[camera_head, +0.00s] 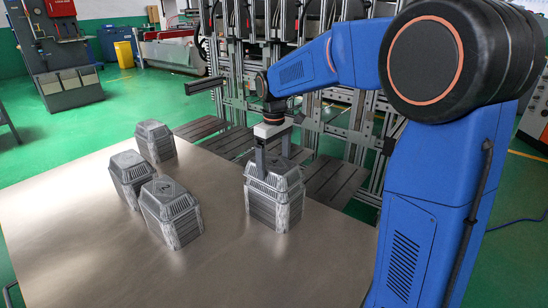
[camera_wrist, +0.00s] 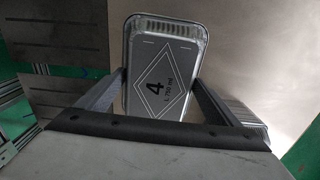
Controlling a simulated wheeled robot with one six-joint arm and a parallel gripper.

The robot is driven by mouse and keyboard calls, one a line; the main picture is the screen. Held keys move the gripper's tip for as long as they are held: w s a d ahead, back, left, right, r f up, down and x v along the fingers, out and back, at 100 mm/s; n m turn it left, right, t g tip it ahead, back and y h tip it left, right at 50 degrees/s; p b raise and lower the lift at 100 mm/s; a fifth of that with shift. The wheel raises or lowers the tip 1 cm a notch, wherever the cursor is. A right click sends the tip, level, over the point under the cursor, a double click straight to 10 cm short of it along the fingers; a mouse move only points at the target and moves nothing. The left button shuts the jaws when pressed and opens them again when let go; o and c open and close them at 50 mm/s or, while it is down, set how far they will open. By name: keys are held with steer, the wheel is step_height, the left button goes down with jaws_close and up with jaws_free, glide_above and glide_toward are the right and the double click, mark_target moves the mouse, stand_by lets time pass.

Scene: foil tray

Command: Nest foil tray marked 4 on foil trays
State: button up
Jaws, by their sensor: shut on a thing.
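The foil tray marked 4 (camera_wrist: 157,60) lies bottom up, with a printed diamond and a 4 on its flat base, between my two fingers in the wrist view. My gripper (camera_head: 273,160) is shut on this tray, one finger at each side. In the head view the tray (camera_head: 288,179) is at the top of the right-hand stack of foil trays (camera_head: 273,211) on the table. It looks level and in line with the stack. I cannot tell whether it is fully seated or slightly raised.
Three other foil tray piles stand left on the metal table (camera_head: 110,260): a back one (camera_head: 155,148), a left one (camera_head: 128,185) and a front one (camera_head: 172,220). The table's front is clear. Machine frames (camera_head: 330,130) stand behind. Part of a ridged tray edge (camera_wrist: 243,112) shows right in the wrist view.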

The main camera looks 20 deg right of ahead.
mark_target(274, 163)
steer(key=shift+f, duration=1.8)
steer(key=o, duration=0.9)
step_height(274, 163, up, 17)
steer(key=shift+r, duration=0.2)
